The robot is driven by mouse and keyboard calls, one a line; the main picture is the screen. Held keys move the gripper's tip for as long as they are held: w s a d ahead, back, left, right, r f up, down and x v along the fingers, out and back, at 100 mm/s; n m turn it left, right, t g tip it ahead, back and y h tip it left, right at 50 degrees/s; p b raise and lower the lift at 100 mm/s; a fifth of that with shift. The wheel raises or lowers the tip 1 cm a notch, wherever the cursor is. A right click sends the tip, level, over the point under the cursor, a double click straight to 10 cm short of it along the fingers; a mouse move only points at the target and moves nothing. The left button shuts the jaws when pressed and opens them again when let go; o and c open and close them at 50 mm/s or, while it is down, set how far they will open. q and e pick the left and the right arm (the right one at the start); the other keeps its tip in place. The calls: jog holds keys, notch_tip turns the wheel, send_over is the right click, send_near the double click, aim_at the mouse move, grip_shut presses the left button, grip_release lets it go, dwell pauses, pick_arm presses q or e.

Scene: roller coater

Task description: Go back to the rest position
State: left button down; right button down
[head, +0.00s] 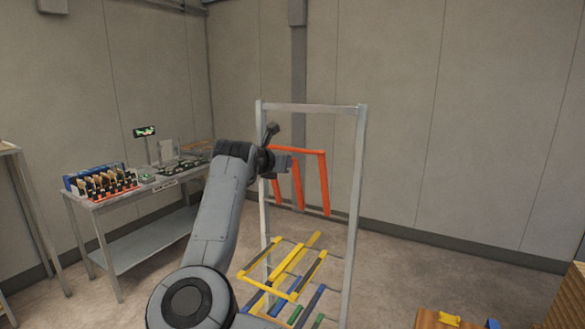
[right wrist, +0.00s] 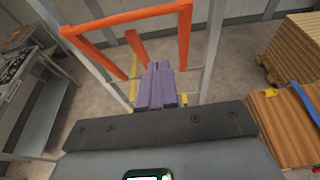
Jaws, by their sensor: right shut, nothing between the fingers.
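My right gripper (head: 284,163) is raised in front of the upper part of a grey metal rack (head: 356,180), near its orange bars (head: 323,185). In the right wrist view its fingers (right wrist: 158,88) are together, with nothing between them. The orange bars (right wrist: 130,24) stand just beyond the fingers there; I cannot tell whether they touch. My left gripper is in neither view.
Yellow bars (head: 290,262) and blue and green ones sit low in the rack. A metal table (head: 150,240) with parts and a small display stands left. A wooden crate (head: 440,320) is at the lower right. Stacked boards (right wrist: 295,50) stand right in the wrist view.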

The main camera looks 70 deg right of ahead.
notch_tip(320, 180, down, 20)
jog(key=s+a+n+g+h, duration=0.2)
jog(key=s+a+n+h, duration=0.1)
jog(key=n+h, duration=0.45)
jog(key=w+a+f+n+t+y, duration=0.3)
jog(key=a+f+n+t+y, duration=0.5)
jog(key=a+f+n, duration=0.55)
jog(key=w+a+f+n+t+y, duration=0.2)
jog(key=a+f+n+t+y, duration=0.4)
jog(key=a+f+n+t, duration=0.75)
jog(key=s+a+f+n+g+y, duration=0.2)
jog(key=s+a+n+g+y, duration=0.15)
jog(key=a+n, duration=0.35)
jog(key=s+a+f+n+g+y, duration=0.2)
jog(key=s+a+n+g+y, duration=0.15)
jog(key=a+n, duration=0.45)
jog(key=s+a+n+g, duration=0.7)
jog(key=s+a+n, duration=0.2)
jog(key=s+a, duration=0.15)
notch_tip(320, 180, up, 24)
jog(key=d+p, duration=0.1)
jog(key=p, duration=2.3)
jog(key=shift+r+t+y, duration=0.15)
jog(key=shift+t+y, duration=0.2)
jog(key=shift+y, duration=0.1)
